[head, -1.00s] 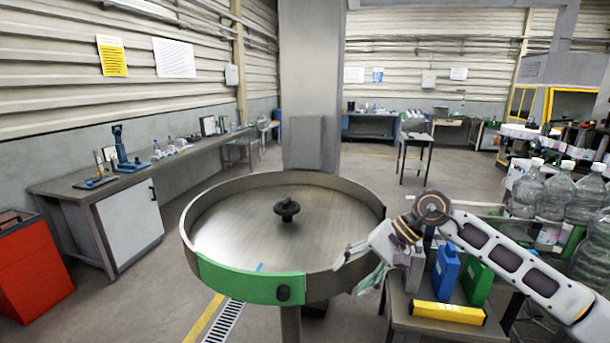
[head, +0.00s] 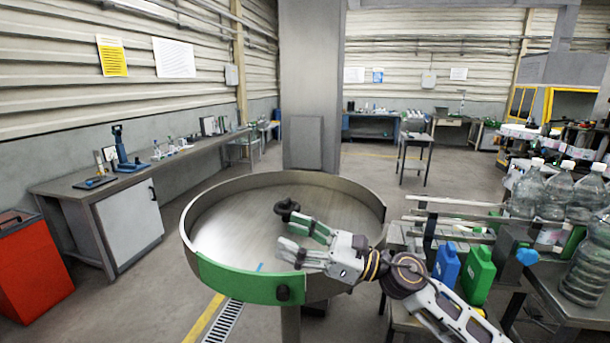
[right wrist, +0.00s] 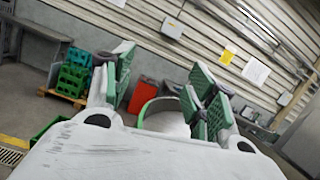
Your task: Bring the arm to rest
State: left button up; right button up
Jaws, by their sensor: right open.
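My right gripper (head: 303,240) reaches in from the right in the head view. It hangs over the right part of the round metal turntable (head: 230,235), with its fingers pointing left. The black centre knob (head: 287,207) is just beyond its upper finger, and I cannot tell whether they touch. In the right wrist view the green-padded fingers (right wrist: 160,90) are wide apart with nothing between them. The turntable's rim (right wrist: 150,108) shows beyond them. My left gripper is not in view.
A side table with a blue bottle (head: 446,264) and a green bottle (head: 478,273) stands right of the turntable, partly behind my arm. Large clear bottles (head: 553,195) stand further right. A red cabinet (head: 35,268) is at the left.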

jog(key=w+d+f+m+t+h, duration=0.35)
jog(key=d+m+t+h, duration=0.4)
jog(key=m, duration=0.85)
jog(key=w+d+f+m+t+h, duration=0.3)
jog(key=d+f+m+t+h, duration=0.35)
jog(key=m, duration=0.95)
jog(key=s+d+f+m+g+h, duration=0.2)
jog(key=d+f+m+h, duration=0.15)
jog(key=f+m, duration=0.2)
jog(key=s+d+f+m+g+h, duration=0.25)
jog(key=d+f+m, duration=0.2)
jog(key=f, duration=0.25)
jog(key=s+d+f+m+g, duration=0.1)
jog(key=s+f+m+g, duration=0.4)
jog(key=s+f, duration=0.45)
jog(key=s+d+f+m+g, duration=0.1)
jog(key=s+f+m+g, duration=0.45)
jog(key=s, duration=0.65)
notch_tip(320, 180, down, 34)
jog(key=s+n+g, duration=0.2)
jog(key=s, duration=0.1)
jog(key=s+d+f, duration=0.2)
jog(key=s+f, duration=0.8)
jog(key=s, duration=0.1)
jog(key=s+d+f+g, duration=0.1)
jog(key=s+d+f, duration=0.1)
jog(key=s+f, duration=0.9)
jog(key=shift+d+b, duration=0.2)
jog(key=shift+b, duration=0.2)
